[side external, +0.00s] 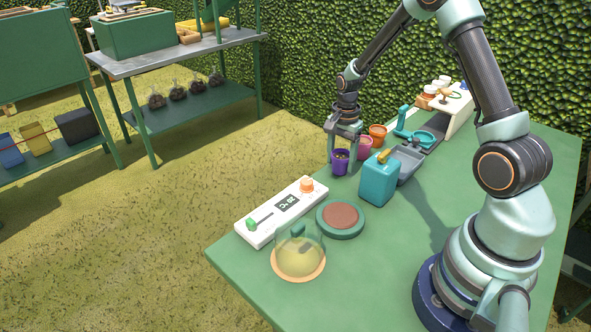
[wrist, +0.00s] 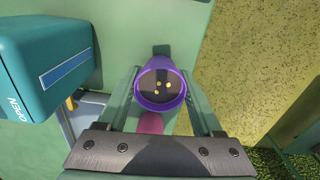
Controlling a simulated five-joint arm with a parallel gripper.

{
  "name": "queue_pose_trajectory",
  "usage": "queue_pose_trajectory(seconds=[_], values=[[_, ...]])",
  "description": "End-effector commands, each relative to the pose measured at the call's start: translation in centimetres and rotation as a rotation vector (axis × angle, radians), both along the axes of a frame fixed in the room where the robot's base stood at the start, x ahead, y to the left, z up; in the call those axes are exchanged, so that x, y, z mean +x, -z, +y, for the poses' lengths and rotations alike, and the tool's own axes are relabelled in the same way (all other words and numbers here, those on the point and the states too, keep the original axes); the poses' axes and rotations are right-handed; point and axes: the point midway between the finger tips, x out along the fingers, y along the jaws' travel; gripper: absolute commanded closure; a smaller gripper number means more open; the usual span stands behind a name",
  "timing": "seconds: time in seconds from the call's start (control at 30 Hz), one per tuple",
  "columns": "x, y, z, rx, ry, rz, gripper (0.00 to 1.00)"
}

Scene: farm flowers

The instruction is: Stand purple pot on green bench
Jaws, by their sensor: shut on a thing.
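The purple pot (side external: 341,163) is near the left edge of the green bench (side external: 412,257) in the side external view. My gripper (side external: 345,143) is over it, pointing down, with its fingers at the pot. In the wrist view the purple pot (wrist: 139,97) sits between my two fingers (wrist: 161,90), and dark soil with several yellow seeds shows inside. The gripper is shut on the pot, which looks upright. I cannot tell whether its base touches the bench.
A pink pot (side external: 366,152) and an orange pot (side external: 378,137) stand close behind. A teal can (side external: 377,183) stands to the right. A white control panel (side external: 268,222), a round brown-topped plate (side external: 340,217) and a glass dome (side external: 299,262) are in front.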

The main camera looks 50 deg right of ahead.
Motion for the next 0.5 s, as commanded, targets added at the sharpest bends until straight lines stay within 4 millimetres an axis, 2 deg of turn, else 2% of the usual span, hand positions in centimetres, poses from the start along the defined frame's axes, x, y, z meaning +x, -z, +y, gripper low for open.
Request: queue_pose_trajectory(seconds=[0.37, 0.4, 0.47, 0.5], values=[[0.01, 0.40, -0.01, 0.000, 0.000, 0.000, 0.91], [0.01, 0.42, -0.01, 0.000, 0.000, 0.000, 0.25], [0.02, 0.39, -0.01, 0.000, 0.000, 0.000, 0.03], [0.02, 0.39, -0.01, 0.000, 0.000, 0.000, 0.03]])
